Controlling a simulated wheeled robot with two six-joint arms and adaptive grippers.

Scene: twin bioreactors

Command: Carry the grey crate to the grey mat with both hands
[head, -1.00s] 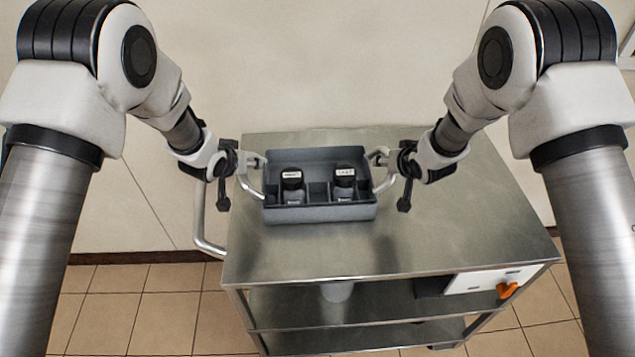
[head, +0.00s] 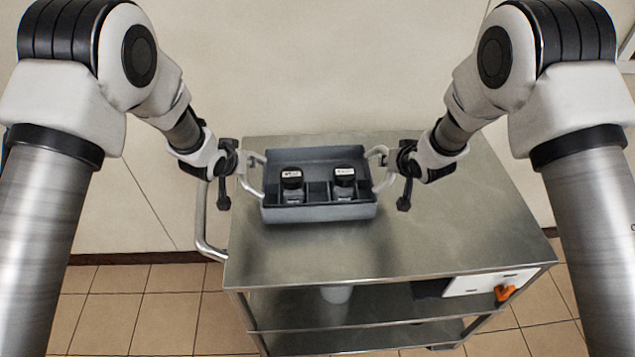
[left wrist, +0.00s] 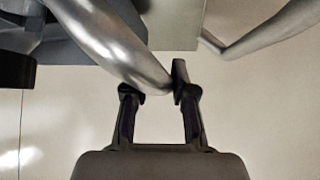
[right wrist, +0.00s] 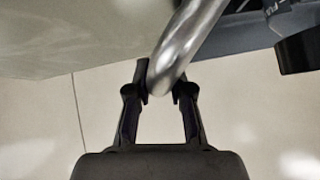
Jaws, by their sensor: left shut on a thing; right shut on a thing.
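The grey crate (head: 320,214) is over the metal cart's top, roughly level, with a silvery handle at each end. It holds two dark-capped jars (head: 292,183) (head: 344,183) with white labels, in separate compartments. My left gripper (head: 237,165) is shut on the left handle (head: 250,187), which also shows in the left wrist view (left wrist: 120,50). My right gripper (head: 396,164) is shut on the right handle (head: 384,184), also in the right wrist view (right wrist: 185,45). Any gap under the crate is hard to see. I see no grey mat.
The metal cart (head: 440,225) has clear top space in front of and right of the crate. A side rail (head: 203,225) sticks out at its left. A wall stands behind.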

